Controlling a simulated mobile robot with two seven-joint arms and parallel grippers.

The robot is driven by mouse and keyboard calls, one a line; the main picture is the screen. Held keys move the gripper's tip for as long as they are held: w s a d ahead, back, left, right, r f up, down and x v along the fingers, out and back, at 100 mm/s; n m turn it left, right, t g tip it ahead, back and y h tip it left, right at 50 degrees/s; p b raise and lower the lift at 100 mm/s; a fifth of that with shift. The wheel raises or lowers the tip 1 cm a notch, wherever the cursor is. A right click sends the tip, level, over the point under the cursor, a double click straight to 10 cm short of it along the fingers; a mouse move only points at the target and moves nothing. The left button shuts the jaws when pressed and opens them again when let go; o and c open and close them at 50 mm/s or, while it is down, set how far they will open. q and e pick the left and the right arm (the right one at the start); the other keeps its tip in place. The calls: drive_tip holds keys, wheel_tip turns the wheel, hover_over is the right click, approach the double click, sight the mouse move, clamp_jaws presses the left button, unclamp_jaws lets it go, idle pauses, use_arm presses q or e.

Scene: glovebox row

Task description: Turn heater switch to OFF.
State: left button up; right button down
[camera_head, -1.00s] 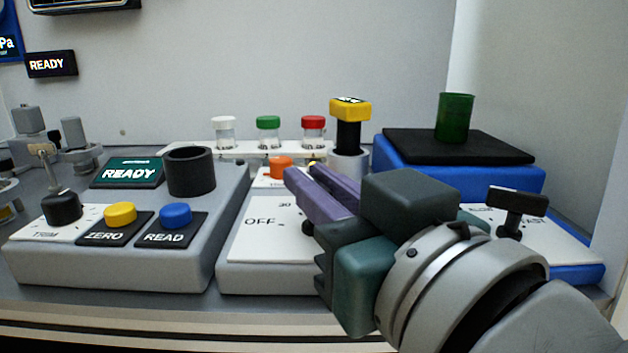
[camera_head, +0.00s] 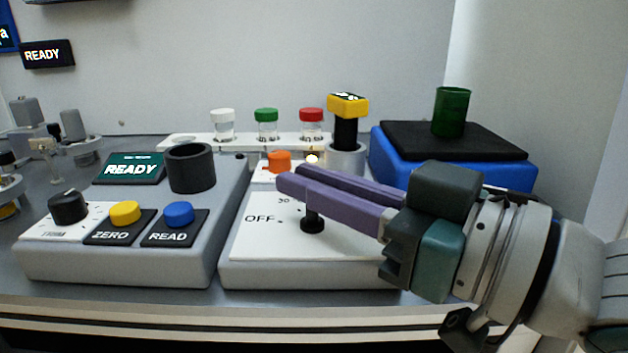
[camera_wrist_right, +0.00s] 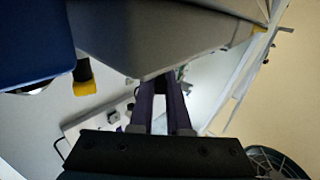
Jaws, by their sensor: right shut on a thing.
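The heater switch (camera_head: 312,224) is a black knob on a white panel plate (camera_head: 258,240) marked OFF and 30, on a grey console in the head view. Its base and stem show below my fingers; its upper part is hidden. My right gripper (camera_head: 291,179) has two long purple fingers lying across the top of the switch, pointing left, and is shut on it. In the right wrist view its fingers (camera_wrist_right: 161,106) show close together, with the grip point unclear. Which mark the switch points to cannot be seen. My left gripper is not in view.
An orange button (camera_head: 279,161) and a small bright lamp (camera_head: 312,160) sit behind the fingers. A yellow-topped black post (camera_head: 347,132) and capped vials stand behind. Left is a console with a black cup (camera_head: 191,168), ZERO and READ buttons. A blue unit (camera_head: 395,165) is at right.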

drive_tip(key=shift+r, duration=0.1)
drive_tip(key=c, duration=0.9)
unclamp_jaws()
drive_tip(key=shift+p+v, duration=0.45)
drive_tip(key=shift+v, duration=4.5)
drive_tip(key=shift+a, duration=0.1)
